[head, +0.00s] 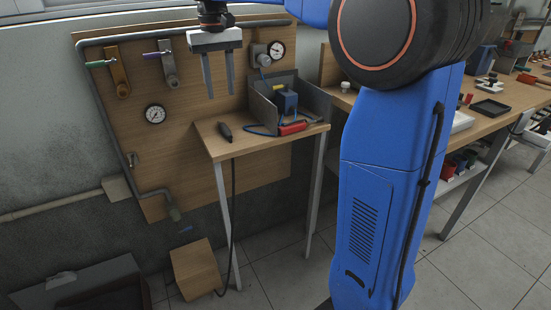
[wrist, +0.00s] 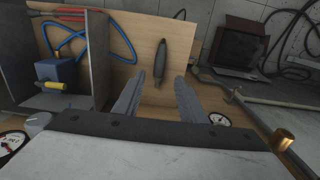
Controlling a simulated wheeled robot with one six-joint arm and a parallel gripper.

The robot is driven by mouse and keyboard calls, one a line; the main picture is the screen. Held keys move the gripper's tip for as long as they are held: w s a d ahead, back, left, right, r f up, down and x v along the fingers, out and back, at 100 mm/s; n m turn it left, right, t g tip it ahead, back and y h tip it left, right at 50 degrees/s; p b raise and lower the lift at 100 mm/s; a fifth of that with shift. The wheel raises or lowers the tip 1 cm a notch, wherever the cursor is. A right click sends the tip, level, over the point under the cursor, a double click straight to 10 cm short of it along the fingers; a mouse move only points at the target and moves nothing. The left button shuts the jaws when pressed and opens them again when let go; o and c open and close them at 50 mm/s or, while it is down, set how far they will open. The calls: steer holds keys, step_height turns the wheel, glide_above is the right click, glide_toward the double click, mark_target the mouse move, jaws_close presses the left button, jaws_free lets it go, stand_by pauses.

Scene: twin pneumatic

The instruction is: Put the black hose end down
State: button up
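The black hose end (head: 225,132) lies on the small wooden table (head: 262,141), near its front left edge. Its hose hangs down over the front edge towards the floor. In the wrist view the hose end (wrist: 160,62) lies on the wood beyond my fingertips, apart from them. My gripper (head: 220,94) is above the table, its two fingers pointing down, spread and with nothing between them. The fingers also show apart in the wrist view (wrist: 160,82).
A grey open-topped box (head: 313,102) with a blue block (head: 286,100) stands at the table's right back. A red-handled tool (head: 293,128) and blue hose lie in front. Behind is a wooden panel with valve levers (head: 119,72), gauges (head: 155,115) and pipes.

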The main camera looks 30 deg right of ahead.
steer(key=s+d+f+t, duration=0.1)
steer(key=s+d+f, duration=0.15)
steer(key=s, duration=0.65)
steer(key=s+d+f+t, duration=0.1)
steer(key=s+d+f, duration=0.15)
steer(key=s, duration=0.65)
steer(key=s+d+f+t, duration=0.2)
steer(key=s+f, duration=1.2)
steer(key=s, duration=0.1)
steer(key=shift+d+f+t, duration=0.25)
steer(key=shift+f+t, duration=0.15)
